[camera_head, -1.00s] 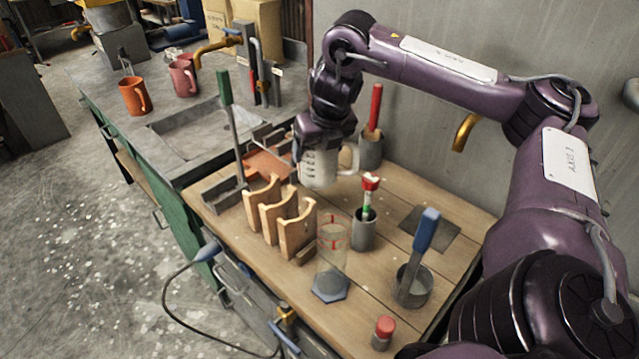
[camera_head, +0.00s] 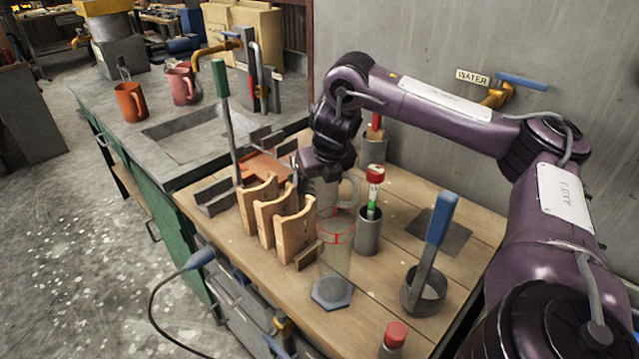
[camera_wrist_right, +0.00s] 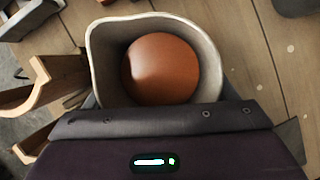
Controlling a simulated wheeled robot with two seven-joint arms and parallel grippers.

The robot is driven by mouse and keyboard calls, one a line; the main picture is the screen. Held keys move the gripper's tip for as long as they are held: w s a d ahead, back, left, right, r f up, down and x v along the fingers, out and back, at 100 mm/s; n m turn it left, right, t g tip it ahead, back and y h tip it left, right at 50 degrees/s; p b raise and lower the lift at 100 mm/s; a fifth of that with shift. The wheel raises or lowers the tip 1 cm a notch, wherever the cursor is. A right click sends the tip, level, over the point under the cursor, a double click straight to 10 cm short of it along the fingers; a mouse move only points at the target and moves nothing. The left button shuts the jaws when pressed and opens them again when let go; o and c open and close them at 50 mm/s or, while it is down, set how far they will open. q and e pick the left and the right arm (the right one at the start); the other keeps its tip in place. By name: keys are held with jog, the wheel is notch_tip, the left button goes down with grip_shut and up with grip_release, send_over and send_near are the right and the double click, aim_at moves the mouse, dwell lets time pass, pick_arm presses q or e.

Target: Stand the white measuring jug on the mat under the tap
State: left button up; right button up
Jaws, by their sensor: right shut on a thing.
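My right gripper (camera_head: 316,172) is shut on the white measuring jug (camera_head: 326,192), over the wooden bench behind the clear cylinder. The jug's handle points right. Its lower part is hidden, so I cannot tell whether it touches the bench. In the right wrist view the jug (camera_wrist_right: 207,62) is seen from above, with a round orange-brown surface inside. The dark mat (camera_head: 456,236) lies flat to the jug's right, partly behind a blue handle. The brass tap (camera_head: 496,96), with a blue lever and a WATER sign, is on the wall above. My left gripper is not in view.
A clear cylinder (camera_head: 334,262), a grey pot (camera_head: 368,238) with a red-capped tube and a blue-handled ladle (camera_head: 425,292) stand near the jug and mat. A wooden rack (camera_head: 290,235) is on the left. A red-capped bottle (camera_head: 394,338) stands in front.

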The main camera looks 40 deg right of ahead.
jog(key=o, duration=1.1)
jog(key=shift+o, duration=0.9)
